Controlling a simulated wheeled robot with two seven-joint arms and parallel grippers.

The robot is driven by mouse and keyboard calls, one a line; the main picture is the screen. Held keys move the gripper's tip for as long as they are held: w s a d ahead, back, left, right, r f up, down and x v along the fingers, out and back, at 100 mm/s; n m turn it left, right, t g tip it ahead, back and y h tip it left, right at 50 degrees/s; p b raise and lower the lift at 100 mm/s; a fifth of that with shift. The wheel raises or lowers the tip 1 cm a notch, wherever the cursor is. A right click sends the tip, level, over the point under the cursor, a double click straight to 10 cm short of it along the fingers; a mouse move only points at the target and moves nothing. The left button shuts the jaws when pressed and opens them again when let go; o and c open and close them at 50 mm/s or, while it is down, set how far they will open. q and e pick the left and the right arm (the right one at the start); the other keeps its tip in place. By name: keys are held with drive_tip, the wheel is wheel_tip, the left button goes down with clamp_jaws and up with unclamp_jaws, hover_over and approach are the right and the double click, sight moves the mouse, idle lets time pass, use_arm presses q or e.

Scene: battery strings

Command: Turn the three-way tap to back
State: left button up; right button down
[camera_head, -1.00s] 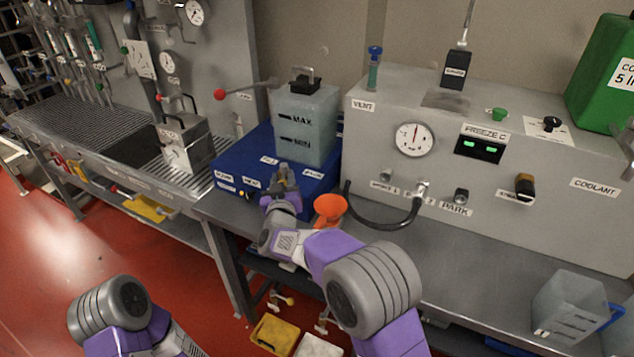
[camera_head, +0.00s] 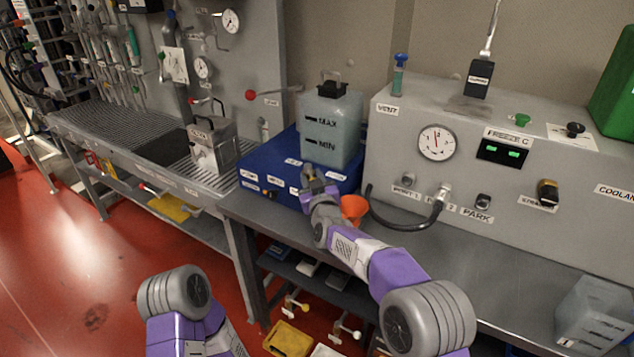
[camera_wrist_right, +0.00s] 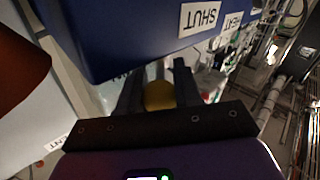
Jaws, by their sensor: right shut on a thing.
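My right gripper (camera_head: 312,174) is at the front of the blue box (camera_head: 268,165), near its right half. In the right wrist view, its two dark fingers (camera_wrist_right: 158,78) stand either side of a rounded yellow knob (camera_wrist_right: 159,96) and are shut on it, just below the box's labelled face. A label there reads SHUT (camera_wrist_right: 200,17), upside down in that view. I cannot make out the tap's body or which way its handle points, since the gripper covers that area in the head view. My left gripper is outside the picture.
A translucent tank (camera_head: 330,128) with MAX and MIN marks stands on the blue box. An orange funnel (camera_head: 354,208) is close to my right wrist. A black hose (camera_head: 400,222) loops from the grey console (camera_head: 470,150).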

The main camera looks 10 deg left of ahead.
drive_tip(key=c, duration=0.8)
unclamp_jaws()
drive_tip(key=shift+a, duration=0.1)
drive_tip(key=shift+p+v, duration=0.35)
drive_tip(key=shift+v, duration=3.45)
